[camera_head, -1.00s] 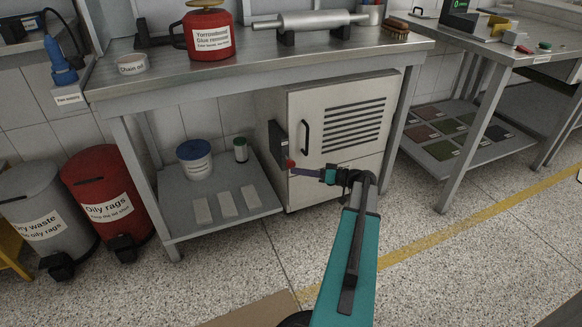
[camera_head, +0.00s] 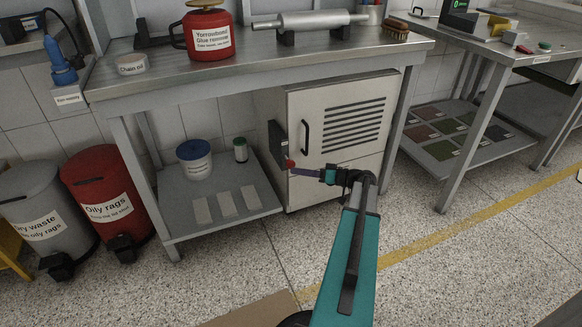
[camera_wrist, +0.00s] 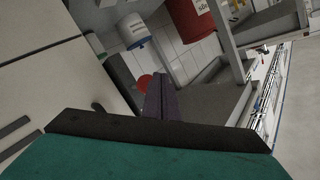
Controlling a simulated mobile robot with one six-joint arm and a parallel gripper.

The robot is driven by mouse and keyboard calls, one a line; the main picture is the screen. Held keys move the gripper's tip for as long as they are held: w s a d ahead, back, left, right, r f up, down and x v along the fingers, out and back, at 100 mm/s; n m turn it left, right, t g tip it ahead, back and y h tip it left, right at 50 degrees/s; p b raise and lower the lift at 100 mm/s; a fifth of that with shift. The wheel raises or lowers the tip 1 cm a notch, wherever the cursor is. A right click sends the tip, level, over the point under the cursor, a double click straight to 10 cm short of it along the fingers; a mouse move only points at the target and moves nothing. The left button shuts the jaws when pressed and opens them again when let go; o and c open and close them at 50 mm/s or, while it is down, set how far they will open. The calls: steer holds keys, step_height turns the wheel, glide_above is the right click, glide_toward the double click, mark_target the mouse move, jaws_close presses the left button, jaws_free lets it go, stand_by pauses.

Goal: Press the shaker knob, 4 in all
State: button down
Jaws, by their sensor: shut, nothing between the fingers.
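The red knob (camera_head: 290,164) sticks out from a dark panel (camera_head: 278,146) on the left side of a cream cabinet under the bench. It also shows in the wrist view (camera_wrist: 144,82), partly hidden behind my fingers. My gripper (camera_head: 296,168) is shut and empty, its purple fingers pointing left at the knob from the cabinet's front side. In the wrist view the closed fingers (camera_wrist: 160,78) lie just right of the knob. I cannot tell whether they touch it.
The cream cabinet (camera_head: 360,100) with its black handle stands close beside my gripper. A low shelf (camera_head: 235,196) to the left holds a blue-lidded tub (camera_head: 196,160), a small green-topped can (camera_head: 240,150) and flat pale blocks. The bench top (camera_head: 260,56) is above.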

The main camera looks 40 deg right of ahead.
mark_target(292, 165)
steer(key=shift+w+d+b, duration=0.2)
steer(key=shift+w+d, duration=0.05)
steer(key=shift+w, duration=0.35)
steer(key=shift+w+d+b, duration=0.2)
steer(key=shift+w+d, duration=0.05)
steer(key=shift+w, duration=0.35)
steer(key=shift+w+d+b, duration=0.2)
steer(key=shift+w+d, duration=0.05)
steer(key=shift+w, duration=0.35)
stand_by(3.2)
steer(key=shift+s, duration=0.1)
stand_by(0.3)
steer(key=shift+s+a+b, duration=0.35)
steer(key=shift+s, duration=0.5)
steer(key=shift+s+a+b, duration=0.35)
steer(key=shift+s, duration=0.5)
steer(key=shift+s, duration=0.1)
steer(key=shift+s+a+b, duration=0.2)
steer(key=shift+s+a, duration=0.15)
steer(key=shift+s, duration=0.4)
steer(key=shift+s+a+b, duration=0.2)
steer(key=shift+s+a, duration=0.1)
steer(key=shift+s, duration=0.45)
steer(key=shift+s+a+b, duration=0.2)
steer(key=shift+s+a, duration=0.15)
steer(key=shift+s, duration=0.4)
